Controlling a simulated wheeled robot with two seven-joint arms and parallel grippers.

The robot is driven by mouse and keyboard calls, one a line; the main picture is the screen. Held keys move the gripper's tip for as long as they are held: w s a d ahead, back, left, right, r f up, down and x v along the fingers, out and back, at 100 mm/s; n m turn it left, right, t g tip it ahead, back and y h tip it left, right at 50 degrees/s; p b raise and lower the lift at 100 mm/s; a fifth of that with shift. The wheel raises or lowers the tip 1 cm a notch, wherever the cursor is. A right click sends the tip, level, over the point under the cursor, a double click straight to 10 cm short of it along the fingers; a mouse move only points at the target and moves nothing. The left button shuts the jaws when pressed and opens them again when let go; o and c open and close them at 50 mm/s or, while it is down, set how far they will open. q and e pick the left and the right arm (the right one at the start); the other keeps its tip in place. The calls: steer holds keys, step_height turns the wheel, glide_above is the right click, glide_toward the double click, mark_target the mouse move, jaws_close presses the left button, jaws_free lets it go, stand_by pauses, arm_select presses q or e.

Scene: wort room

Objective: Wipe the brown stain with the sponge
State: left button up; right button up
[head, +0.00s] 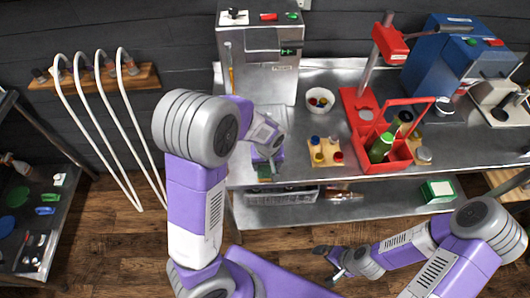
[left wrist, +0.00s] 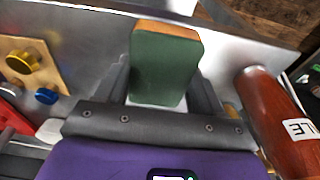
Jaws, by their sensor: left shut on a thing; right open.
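The sponge (left wrist: 165,62), green with an orange-brown side, sits between the two fingers of my left gripper (left wrist: 162,90) in the left wrist view. In the head view my left gripper (head: 265,168) is over the left front part of the steel table (head: 300,173), shut on the sponge, of which a small green patch (head: 264,172) shows. Whether the sponge touches the table is unclear. I cannot make out the brown stain in either view; my left arm covers part of the table. My right gripper (head: 331,262) is open and empty, low in front of the table.
A wooden board with coloured knobs (head: 325,152) lies right of my left gripper. Beyond it stand a red bottle carrier (head: 402,157) and a white bowl (head: 320,99). A grey machine (head: 262,60) stands behind. A red-brown cylinder (left wrist: 270,105) is close in the left wrist view.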

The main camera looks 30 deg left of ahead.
arm_select(q)
steer(key=shift+r+p, duration=1.9)
steer(key=shift+r, duration=0.65)
